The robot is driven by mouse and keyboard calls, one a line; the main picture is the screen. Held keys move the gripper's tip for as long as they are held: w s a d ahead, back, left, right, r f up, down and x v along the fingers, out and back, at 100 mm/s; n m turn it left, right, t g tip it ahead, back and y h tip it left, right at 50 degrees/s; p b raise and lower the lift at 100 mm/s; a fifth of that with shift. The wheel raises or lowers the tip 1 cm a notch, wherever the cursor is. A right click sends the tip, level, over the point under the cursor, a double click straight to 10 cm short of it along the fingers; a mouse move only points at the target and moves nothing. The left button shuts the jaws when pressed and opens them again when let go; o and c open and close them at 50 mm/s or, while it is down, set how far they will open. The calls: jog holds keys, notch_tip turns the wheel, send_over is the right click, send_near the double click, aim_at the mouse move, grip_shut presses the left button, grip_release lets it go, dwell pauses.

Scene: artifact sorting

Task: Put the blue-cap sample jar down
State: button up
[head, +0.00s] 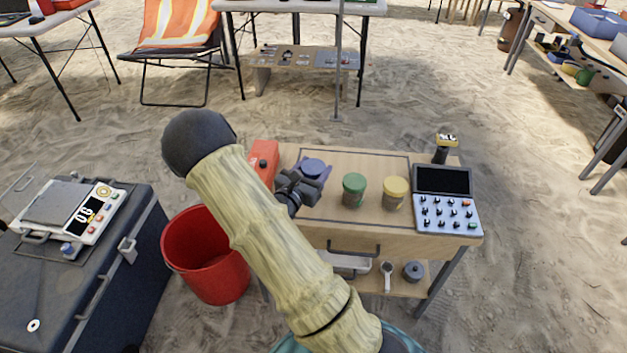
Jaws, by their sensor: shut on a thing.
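The blue-cap sample jar (314,166) is at the back left of the small wooden table (345,225). Its round blue cap shows beside my gripper (312,184), which is shut on it. The dark fingers and wrist hide most of the jar's body. I cannot tell whether its base touches the tabletop. My arm, in a pale cloth sleeve, crosses the picture from the lower middle to the upper left and bends back to the gripper.
A green-cap jar (354,191) and a yellow-cap jar (395,194) stand to the right. A control panel with a screen (446,212) sits at the table's right end. An orange-red box (263,160) is left of the gripper. A red bucket (208,270) stands left of the table.

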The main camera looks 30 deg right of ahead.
jog(key=shift+f+b, duration=0.55)
jog(key=shift+f, duration=1.3)
jog(key=shift+f, duration=0.15)
jog(key=o, duration=1.2)
